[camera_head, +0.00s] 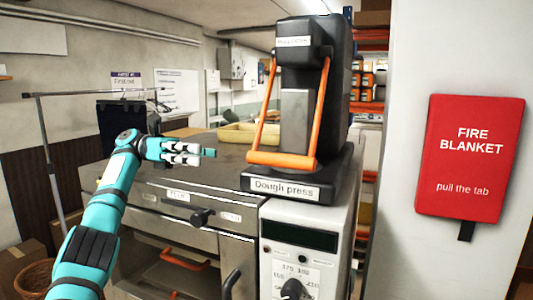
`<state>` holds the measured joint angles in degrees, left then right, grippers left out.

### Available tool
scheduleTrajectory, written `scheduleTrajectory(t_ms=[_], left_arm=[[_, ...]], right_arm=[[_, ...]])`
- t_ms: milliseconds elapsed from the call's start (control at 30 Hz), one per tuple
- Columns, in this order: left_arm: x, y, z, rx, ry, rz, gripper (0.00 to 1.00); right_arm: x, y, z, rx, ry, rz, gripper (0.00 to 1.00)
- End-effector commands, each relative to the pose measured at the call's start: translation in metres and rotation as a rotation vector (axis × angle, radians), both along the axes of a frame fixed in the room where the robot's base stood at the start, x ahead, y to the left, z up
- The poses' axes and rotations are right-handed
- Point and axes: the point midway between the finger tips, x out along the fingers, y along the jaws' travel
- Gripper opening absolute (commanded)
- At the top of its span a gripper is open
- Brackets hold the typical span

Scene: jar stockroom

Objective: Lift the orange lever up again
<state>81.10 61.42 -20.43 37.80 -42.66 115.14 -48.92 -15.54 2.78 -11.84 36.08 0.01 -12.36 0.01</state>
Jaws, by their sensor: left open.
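The orange lever (283,160) is a U-shaped bar on the black dough press (295,100). Its two side arms slope down from the upper part of the press, and its crossbar is low, just above the base labelled "Dough press". My left gripper (212,153) is open and empty, to the left of the crossbar and apart from it, with its fingers pointing right. My right gripper is not in view.
The press stands on a metal oven counter (225,160) with a dial panel below it. A yellowish tray (245,135) lies behind. A white wall with a red fire blanket pouch (470,158) closes off the right side.

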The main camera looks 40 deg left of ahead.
Motion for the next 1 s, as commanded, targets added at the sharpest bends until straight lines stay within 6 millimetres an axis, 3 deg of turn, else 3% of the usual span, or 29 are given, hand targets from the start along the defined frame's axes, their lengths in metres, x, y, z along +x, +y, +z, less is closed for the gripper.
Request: scheduleTrajectory(t_ms=[167, 300, 433, 567, 767, 1000], left_arm=[[0.002, -0.011, -0.002, 0.002, -0.004, -0.004, 0.47], [0.006, -0.031, -0.005, 0.001, -0.005, -0.003, 0.47], [0.013, -0.058, -0.001, 0.004, 0.001, -0.003, 0.47], [0.02, -0.085, 0.001, 0.003, 0.001, -0.002, 0.47], [0.03, -0.127, 0.004, 0.001, -0.001, -0.003, 0.47], [0.038, -0.16, 0.004, 0.0, -0.001, 0.0, 0.47]], right_arm=[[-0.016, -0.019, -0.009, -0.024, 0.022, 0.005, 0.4], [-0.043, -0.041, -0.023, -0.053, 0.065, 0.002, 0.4], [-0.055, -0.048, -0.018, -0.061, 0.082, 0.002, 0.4], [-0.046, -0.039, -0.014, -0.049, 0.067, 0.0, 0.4], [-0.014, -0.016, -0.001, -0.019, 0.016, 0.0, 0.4], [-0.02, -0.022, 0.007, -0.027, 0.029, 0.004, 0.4]])
